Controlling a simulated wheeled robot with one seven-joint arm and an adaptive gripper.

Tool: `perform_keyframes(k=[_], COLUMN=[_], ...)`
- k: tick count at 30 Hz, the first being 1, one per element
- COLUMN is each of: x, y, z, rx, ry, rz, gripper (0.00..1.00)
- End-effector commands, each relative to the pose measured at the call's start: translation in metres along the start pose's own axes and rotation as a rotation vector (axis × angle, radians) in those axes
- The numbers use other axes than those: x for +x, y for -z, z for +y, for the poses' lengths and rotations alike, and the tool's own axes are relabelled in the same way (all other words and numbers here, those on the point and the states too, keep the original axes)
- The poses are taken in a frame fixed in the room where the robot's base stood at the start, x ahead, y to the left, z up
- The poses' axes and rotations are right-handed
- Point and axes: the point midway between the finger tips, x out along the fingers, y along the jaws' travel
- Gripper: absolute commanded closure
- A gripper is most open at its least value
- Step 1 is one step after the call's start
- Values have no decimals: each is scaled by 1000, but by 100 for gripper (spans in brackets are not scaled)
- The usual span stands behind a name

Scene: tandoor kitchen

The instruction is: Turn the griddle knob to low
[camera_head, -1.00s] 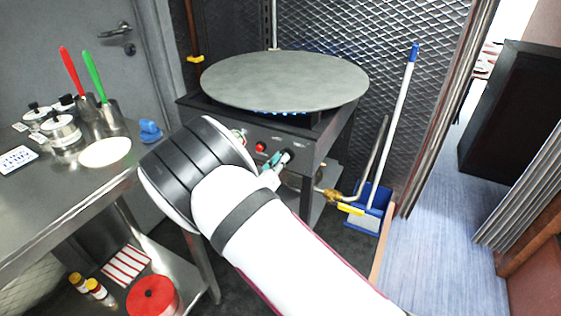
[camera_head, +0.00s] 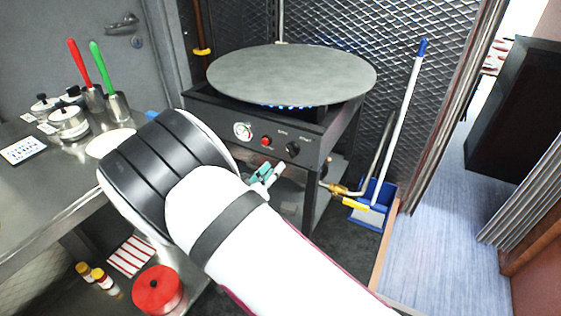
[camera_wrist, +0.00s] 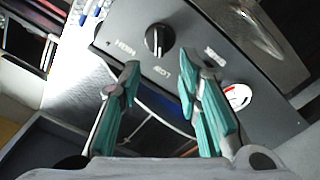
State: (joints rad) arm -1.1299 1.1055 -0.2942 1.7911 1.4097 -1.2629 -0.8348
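The black griddle knob (camera_head: 292,149) sits on the front panel of the griddle stand. In the wrist view the knob (camera_wrist: 159,39) has a pale line running roughly up and down the picture, between the HIGH and LOW lettering; I cannot tell which mark it points to. My gripper (camera_head: 266,174) is in front of the panel, below and left of the knob in the head view. In the wrist view my gripper (camera_wrist: 160,66) has its teal-padded fingers spread, with nothing between them; the knob is beyond the fingertips, apart from them.
The round griddle plate (camera_head: 292,75) is above the panel, with blue flames under it. A red button (camera_head: 266,141) and a gauge (camera_head: 243,131) are left of the knob. A steel counter (camera_head: 50,205) stands left; a yellow-handled gas pipe (camera_head: 355,204) and a blue dustpan (camera_head: 372,210) are right.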

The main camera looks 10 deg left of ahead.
Motion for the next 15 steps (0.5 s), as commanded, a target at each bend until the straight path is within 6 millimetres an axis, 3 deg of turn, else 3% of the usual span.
perform_keyframes(k=[6, 15], x=[-30, -37], y=[0, 0], z=[0, 0], rx=[0, 0], ry=[2, 0], rz=[0, 0], gripper=[68, 68])
